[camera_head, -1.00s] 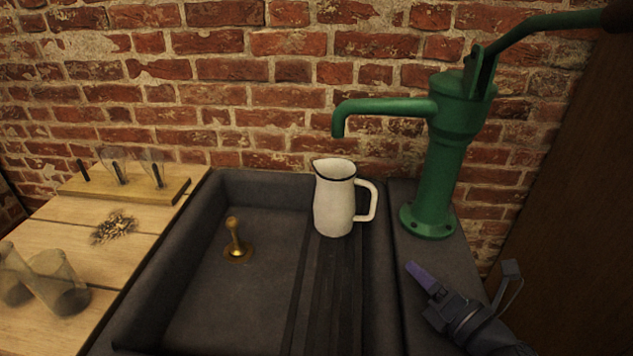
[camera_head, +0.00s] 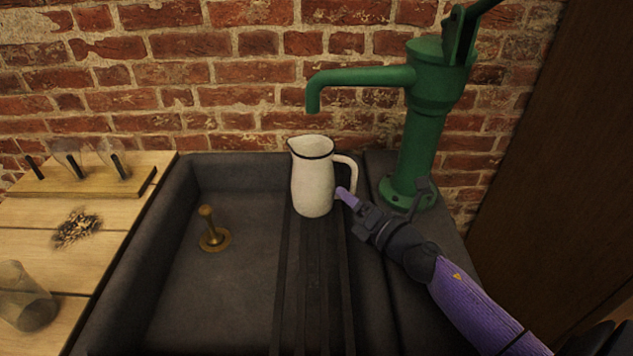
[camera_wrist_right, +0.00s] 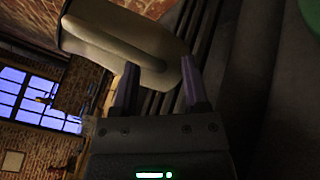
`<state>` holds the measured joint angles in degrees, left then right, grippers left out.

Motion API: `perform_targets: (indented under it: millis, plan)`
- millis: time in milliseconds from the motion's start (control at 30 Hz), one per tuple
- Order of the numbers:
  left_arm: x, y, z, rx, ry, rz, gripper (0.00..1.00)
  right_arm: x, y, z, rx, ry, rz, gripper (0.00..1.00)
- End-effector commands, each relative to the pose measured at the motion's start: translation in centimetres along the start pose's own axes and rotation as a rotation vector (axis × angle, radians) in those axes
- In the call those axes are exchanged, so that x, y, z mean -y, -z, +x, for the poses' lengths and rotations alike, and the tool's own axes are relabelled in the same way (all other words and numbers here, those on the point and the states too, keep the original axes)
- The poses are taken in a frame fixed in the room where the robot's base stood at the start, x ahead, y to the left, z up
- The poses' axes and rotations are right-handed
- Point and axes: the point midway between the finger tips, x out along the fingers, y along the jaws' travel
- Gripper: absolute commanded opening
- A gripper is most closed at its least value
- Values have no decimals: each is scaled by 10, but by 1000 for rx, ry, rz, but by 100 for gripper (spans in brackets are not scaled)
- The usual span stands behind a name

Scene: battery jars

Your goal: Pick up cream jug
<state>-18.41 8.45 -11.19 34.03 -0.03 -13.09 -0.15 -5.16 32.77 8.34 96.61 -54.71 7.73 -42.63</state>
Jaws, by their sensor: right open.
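The cream jug (camera_head: 314,185) is white with a dark rim and stands upright on the dark slatted rack in the sink. Its handle (camera_head: 352,172) points right, and its spout points left. My right gripper (camera_head: 350,193) is open beside the handle side of the jug. In the right wrist view the jug (camera_wrist_right: 110,42) lies across the top. There the two purple fingers of my right gripper (camera_wrist_right: 160,88) are apart, with the handle end near and partly between their tips. I cannot tell whether they touch it. My left gripper is out of view.
A green hand pump (camera_head: 425,110) stands behind and right of the jug, its spout above it. The dark sink (camera_head: 180,300) holds a brass plug (camera_head: 210,232). A wooden counter (camera_head: 50,255) at left carries glass jars and a rod stand. A brick wall closes the back.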

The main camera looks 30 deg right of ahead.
Motion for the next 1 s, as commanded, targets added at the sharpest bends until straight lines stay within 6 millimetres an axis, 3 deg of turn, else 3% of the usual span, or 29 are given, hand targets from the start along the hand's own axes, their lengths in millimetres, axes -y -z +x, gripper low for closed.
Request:
perform_targets:
  millis: [33,67,300,1000]
  plan:
    - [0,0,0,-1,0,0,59,0,0,0,0,0,0,58]
    - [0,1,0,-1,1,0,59,0,0,0,0,0,0,51]
    - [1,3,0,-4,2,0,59,0,0,0,0,0,0,1]
    - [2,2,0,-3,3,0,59,0,0,-1,0,0,0,0]
